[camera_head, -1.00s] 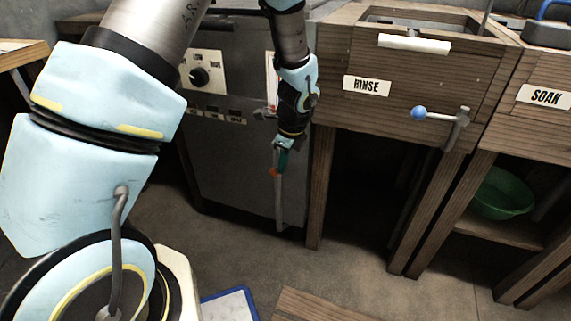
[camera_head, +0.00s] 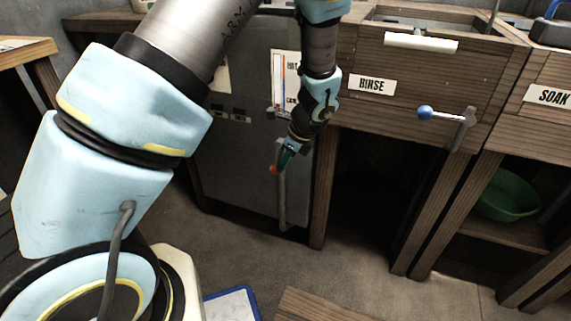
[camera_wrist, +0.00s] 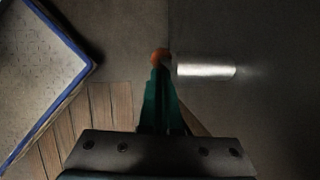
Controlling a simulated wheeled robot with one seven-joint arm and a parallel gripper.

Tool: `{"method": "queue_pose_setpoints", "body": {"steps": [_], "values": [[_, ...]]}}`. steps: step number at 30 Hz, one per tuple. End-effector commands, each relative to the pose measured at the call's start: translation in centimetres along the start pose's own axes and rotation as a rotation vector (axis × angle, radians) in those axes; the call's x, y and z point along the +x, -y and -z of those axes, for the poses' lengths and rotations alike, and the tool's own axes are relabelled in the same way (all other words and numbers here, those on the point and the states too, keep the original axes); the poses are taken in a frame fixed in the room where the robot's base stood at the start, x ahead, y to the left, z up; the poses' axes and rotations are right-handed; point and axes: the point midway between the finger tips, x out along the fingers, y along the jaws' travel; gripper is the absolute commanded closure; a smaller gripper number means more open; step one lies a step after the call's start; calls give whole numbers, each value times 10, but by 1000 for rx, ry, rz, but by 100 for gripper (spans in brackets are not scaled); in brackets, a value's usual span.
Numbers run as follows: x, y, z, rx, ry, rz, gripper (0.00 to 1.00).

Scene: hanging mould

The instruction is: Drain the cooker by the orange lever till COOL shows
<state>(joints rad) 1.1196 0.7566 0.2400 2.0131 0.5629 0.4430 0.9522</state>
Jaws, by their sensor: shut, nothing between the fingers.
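The cooker (camera_head: 235,165) is a dark grey cabinet behind my arm in the head view. A white gauge panel (camera_head: 282,80) on its front has a red and blue strip; its lettering is partly hidden and too small to read surely. The lever's orange knob (camera_head: 273,169) is low on the cooker's front, by a grey vertical pipe (camera_head: 282,205). My gripper (camera_head: 284,160) points down and left, shut and empty, its tips beside the knob. In the wrist view the knob (camera_wrist: 160,55) sits right at the green fingertips (camera_wrist: 160,72); whether they touch I cannot tell.
A pale metal cylinder (camera_wrist: 207,71) lies right of the tips in the wrist view. The wooden RINSE unit (camera_head: 430,90) with a blue-knobbed lever (camera_head: 425,112) stands to the right, then a SOAK unit (camera_head: 548,95). A blue-edged tray (camera_head: 232,305) lies on the floor.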

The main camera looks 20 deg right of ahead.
Motion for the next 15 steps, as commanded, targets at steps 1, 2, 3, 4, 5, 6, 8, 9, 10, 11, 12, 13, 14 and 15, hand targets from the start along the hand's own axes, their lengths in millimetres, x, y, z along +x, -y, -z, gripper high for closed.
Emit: {"method": "queue_pose_setpoints", "body": {"steps": [1,2,3,4,5,6,8,9,10,11,12,13,14,15], "values": [[2,-1,1,9,35,-3,100],[3,-1,0,12,58,-5,100],[4,-1,-1,15,92,-8,100],[5,-1,-3,17,120,-10,100],[5,-1,-4,20,148,-11,100],[6,-2,-6,23,187,-15,100],[8,-2,-9,27,245,-19,100],[8,-2,-11,29,282,-22,100],[9,-2,-13,32,312,-25,100],[9,-2,-14,33,339,-27,100],[10,-2,-16,37,378,-29,100],[10,-3,-18,38,406,-32,100],[10,-3,-19,40,435,-34,100],[11,-3,-21,43,472,-37,100]]}}
